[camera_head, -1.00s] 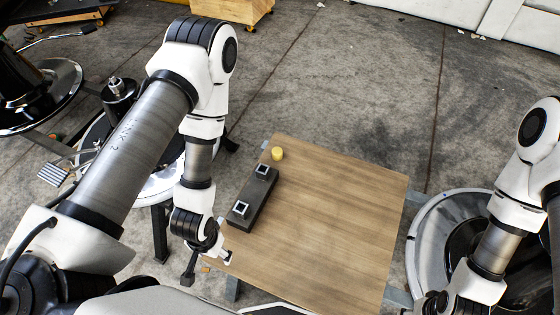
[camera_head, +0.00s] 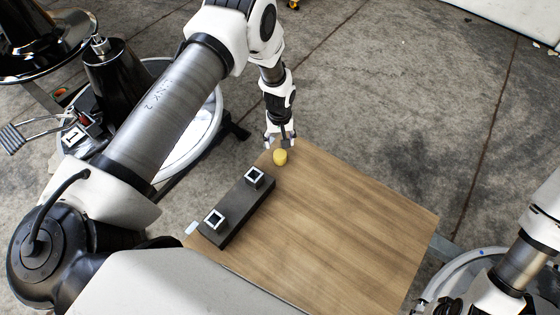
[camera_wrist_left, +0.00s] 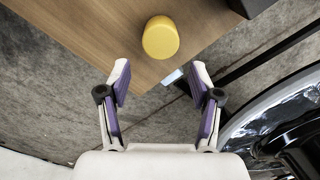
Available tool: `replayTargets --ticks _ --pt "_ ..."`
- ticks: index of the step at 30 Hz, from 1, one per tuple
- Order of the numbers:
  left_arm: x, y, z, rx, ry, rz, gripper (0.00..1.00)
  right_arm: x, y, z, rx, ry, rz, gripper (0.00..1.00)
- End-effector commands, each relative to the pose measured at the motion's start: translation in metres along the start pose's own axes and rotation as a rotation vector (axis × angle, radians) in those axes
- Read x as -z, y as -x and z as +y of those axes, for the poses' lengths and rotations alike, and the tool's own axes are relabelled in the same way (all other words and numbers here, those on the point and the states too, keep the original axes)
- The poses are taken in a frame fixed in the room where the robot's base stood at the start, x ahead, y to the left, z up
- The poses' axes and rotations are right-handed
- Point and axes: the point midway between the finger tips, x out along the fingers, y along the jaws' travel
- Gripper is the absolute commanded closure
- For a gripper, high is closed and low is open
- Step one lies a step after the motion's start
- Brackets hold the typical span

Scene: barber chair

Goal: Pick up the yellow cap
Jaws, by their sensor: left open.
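The yellow cap (camera_head: 280,157) stands near the far left corner of the wooden table (camera_head: 340,220). My left gripper (camera_head: 280,141) is just beyond the cap, at the table's corner, with its fingers pointing down. In the left wrist view the gripper (camera_wrist_left: 160,78) is open and empty, its two fingers spread apart. The cap (camera_wrist_left: 160,38) lies ahead of the fingertips, roughly centred between them and not touching them. Only part of my right arm shows at the right edge of the head view; its fingers cannot be made out.
A dark block (camera_head: 238,211) with two square, white-rimmed sockets lies along the table's left side, close to the cap. The table's right part is clear. A barber chair with a shiny round base (camera_head: 190,120) stands left of the table.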

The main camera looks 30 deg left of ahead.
Motion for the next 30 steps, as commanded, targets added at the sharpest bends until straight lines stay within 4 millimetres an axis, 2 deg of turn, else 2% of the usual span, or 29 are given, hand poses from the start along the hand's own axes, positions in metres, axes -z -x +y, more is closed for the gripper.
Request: replayTargets --ticks 10,18,22,30 --pt "-0.007 -0.055 -0.001 0.0 -0.003 -0.001 0.36 0.001 -0.007 0.0 0.0 0.0 0.002 0.55" --pt "-0.007 -0.06 -0.001 0.0 -0.003 0.0 0.36 0.001 -0.007 0.0 0.0 0.0 0.002 0.55" --pt "-0.007 -0.06 -0.001 0.0 -0.004 0.0 0.82 0.001 -0.007 0.0 0.0 0.0 0.002 0.55" --pt "-0.007 -0.06 -0.001 0.0 -0.004 -0.001 0.83 0.001 -0.007 0.0 0.0 0.0 0.002 0.55"
